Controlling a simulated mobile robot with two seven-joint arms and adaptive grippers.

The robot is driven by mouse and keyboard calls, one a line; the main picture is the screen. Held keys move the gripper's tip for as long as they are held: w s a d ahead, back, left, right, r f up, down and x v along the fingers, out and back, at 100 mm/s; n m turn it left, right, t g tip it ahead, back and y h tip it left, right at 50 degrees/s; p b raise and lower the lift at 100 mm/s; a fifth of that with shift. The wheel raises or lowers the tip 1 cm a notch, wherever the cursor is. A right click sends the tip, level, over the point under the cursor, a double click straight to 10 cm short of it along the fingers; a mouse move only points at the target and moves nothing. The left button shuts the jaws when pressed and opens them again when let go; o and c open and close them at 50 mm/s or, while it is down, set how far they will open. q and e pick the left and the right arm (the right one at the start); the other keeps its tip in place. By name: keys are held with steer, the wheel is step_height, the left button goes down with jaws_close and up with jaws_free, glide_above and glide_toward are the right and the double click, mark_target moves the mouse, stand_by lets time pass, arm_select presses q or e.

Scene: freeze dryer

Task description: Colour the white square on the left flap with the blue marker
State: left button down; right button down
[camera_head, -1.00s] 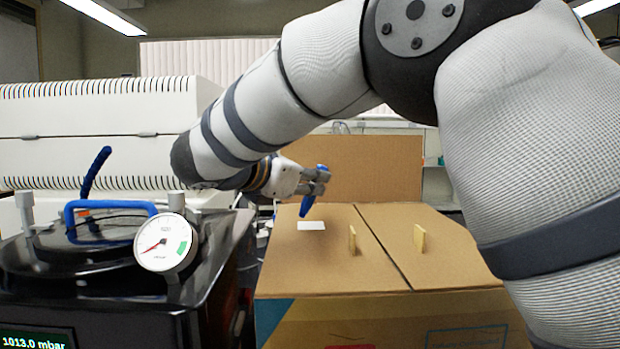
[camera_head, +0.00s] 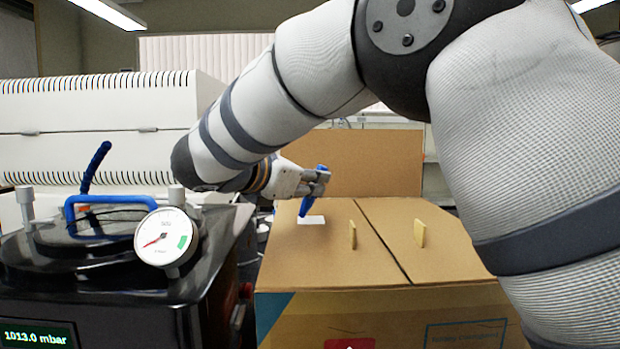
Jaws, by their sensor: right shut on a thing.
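The blue marker (camera_head: 308,206) is held tip-down in my right gripper (camera_head: 320,180), which is shut on it. The white square (camera_head: 313,219) lies on the left flap (camera_head: 300,258) of the cardboard box, near its far end. The marker's lower end is at the square's upper left part in the picture. I cannot tell whether the tip touches it. The square looks white where it shows; the marker hides part of it. My left gripper is not in view.
The right flap (camera_head: 418,245) lies beside the left one, with a narrow seam between. Small tan tabs (camera_head: 352,235) stand up on both flaps. A raised cardboard panel (camera_head: 365,165) stands behind. A black freeze dryer (camera_head: 95,285) with a gauge (camera_head: 165,238) is at left.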

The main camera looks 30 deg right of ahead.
steer(key=shift+f, duration=0.15)
stand_by(0.4)
steer(key=shift+s+d, duration=0.45)
steer(key=shift+d, duration=0.25)
steer(key=shift+s+d, duration=0.4)
steer(key=shift+d, duration=0.25)
steer(key=shift+w+a, duration=0.45)
steer(key=shift+a, duration=0.25)
steer(key=shift+w+a, duration=0.45)
steer(key=shift+a, duration=0.25)
stand_by(1.9)
step_height(320, 180, up, 7)
stand_by(0.7)
stand_by(0.4)
